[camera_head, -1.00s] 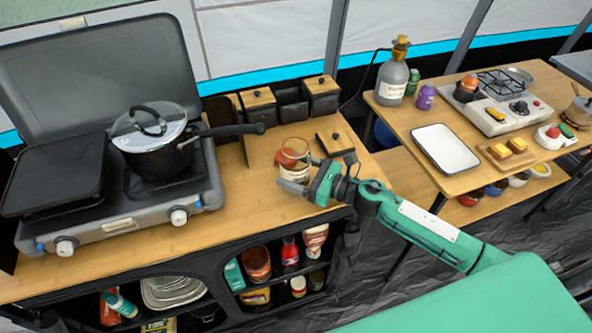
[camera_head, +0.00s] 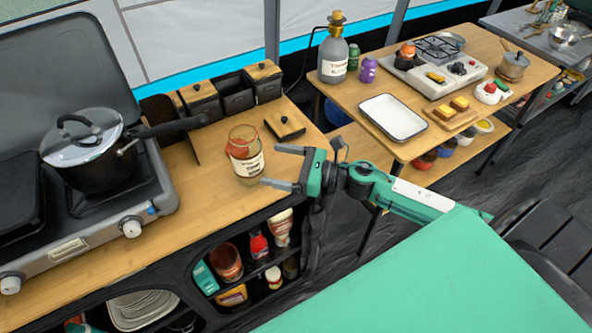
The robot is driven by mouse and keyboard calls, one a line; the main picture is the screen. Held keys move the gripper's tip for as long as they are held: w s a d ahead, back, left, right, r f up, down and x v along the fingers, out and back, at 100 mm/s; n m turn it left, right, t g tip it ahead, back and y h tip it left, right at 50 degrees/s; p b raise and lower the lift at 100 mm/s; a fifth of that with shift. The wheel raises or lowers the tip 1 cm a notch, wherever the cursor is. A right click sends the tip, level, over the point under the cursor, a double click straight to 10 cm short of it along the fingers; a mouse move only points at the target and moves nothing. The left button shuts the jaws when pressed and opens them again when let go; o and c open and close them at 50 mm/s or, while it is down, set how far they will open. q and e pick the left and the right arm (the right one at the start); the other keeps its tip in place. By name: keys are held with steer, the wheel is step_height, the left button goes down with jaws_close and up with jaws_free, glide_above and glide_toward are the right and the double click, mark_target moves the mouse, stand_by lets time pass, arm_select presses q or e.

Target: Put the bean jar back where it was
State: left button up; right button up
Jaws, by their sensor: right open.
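A glass jar (camera_head: 246,157) with a white label and reddish contents stands upright on the wooden counter (camera_head: 215,192); I take it to be the bean jar. The label text is too small to read. My right gripper (camera_head: 272,167) is open just to the right of the jar. Its two fingers point left toward the jar with nothing between them. The fingertips look clear of the jar, with a small gap. My left gripper is out of view.
A stove with a lidded pot (camera_head: 90,165) is on the left, its handle reaching toward the canisters. Lidded canisters (camera_head: 263,82) line the back. Shelves below hold bottles and a brown jar (camera_head: 226,262). A second table with a white tray (camera_head: 394,118) is on the right.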

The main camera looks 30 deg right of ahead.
steer(key=v, duration=0.3)
steer(key=shift+f+b, duration=0.1)
steer(key=shift+b, duration=0.3)
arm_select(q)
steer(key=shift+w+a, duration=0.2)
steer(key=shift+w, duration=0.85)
arm_select(e)
steer(key=shift+s+d, duration=0.4)
steer(key=shift+s, duration=0.05)
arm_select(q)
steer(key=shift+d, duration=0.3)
